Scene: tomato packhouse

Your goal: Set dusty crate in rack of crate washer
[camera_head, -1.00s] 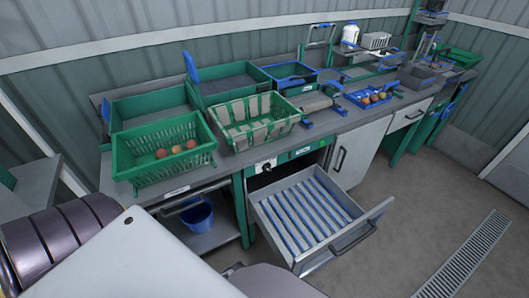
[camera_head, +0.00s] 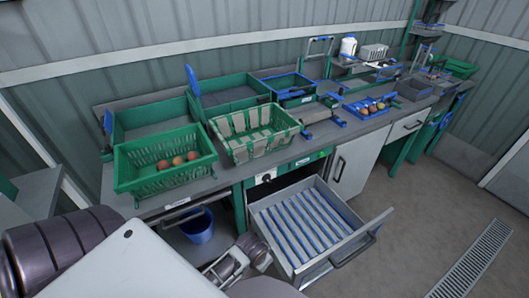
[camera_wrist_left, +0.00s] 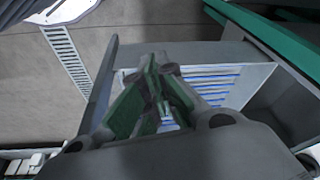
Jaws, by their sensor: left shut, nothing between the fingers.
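The dusty crate (camera_head: 252,137) is the green slatted crate with pale beige patches. It stands upright on the bench, above the open drawer. The crate washer's pulled-out rack (camera_head: 355,240) has blue and grey slats and looks empty. Its slats also show in the left wrist view, beyond my left gripper (camera_wrist_left: 155,75). The green-padded fingers of that gripper are together with nothing between them. A grey part of my arm shows low in the head view, left of the rack and apart from the dusty crate. My right gripper cannot be made out.
A green crate with several tomatoes (camera_head: 150,180) stands just left of the dusty crate. Behind are a green-sided basin (camera_head: 155,112) and a blue-rimmed crate (camera_head: 290,88). A blue bucket (camera_head: 198,228) stands under the bench. The floor right of the rack is clear, with a drain grate (camera_head: 465,262).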

